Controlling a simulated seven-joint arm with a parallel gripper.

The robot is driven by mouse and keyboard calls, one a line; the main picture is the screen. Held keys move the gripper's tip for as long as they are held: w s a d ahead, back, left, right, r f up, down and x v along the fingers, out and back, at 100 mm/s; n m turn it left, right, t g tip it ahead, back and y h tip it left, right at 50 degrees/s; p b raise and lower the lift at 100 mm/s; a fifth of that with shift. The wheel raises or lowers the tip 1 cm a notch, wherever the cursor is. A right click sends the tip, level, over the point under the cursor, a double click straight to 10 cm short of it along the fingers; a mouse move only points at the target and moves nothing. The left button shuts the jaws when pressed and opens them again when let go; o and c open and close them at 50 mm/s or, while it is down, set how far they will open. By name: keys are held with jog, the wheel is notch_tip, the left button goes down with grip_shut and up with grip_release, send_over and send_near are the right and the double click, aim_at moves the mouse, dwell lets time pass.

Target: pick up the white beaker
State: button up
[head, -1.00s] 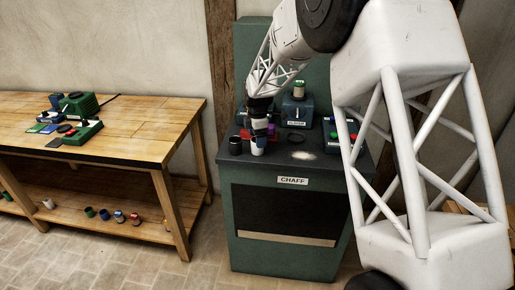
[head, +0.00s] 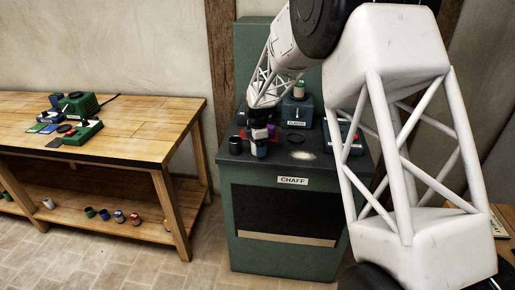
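A small pale, whitish beaker (head: 260,151) stands near the front of the green machine's dark top, left of its middle. My gripper (head: 259,140) points down right over it, with the fingertips at the beaker's upper part. The gripper hides much of the beaker, and I cannot tell whether the fingers are open or shut on it.
A black cup (head: 235,145) stands close to the left of the gripper. A dark ring (head: 295,140) and a pale powder patch (head: 304,155) lie to the right. Grey-blue devices (head: 297,112) stand behind. The wooden bench (head: 150,120) is at left, with several small cups on its lower shelf.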

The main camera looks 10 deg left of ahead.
jog(key=c, duration=1)
jog(key=shift+r, duration=0.2)
jog(key=shift+r, duration=0.5)
notch_tip(320, 180, up, 2)
jog(key=shift+r, duration=0.1)
jog(key=s+d, duration=0.2)
jog(key=s, duration=0.3)
jog(key=s+d+r, duration=0.1)
jog(key=s, duration=0.4)
jog(key=s+d, duration=0.2)
jog(key=s, duration=0.3)
jog(key=shift+d+r, duration=0.2)
jog(key=shift+d, duration=0.1)
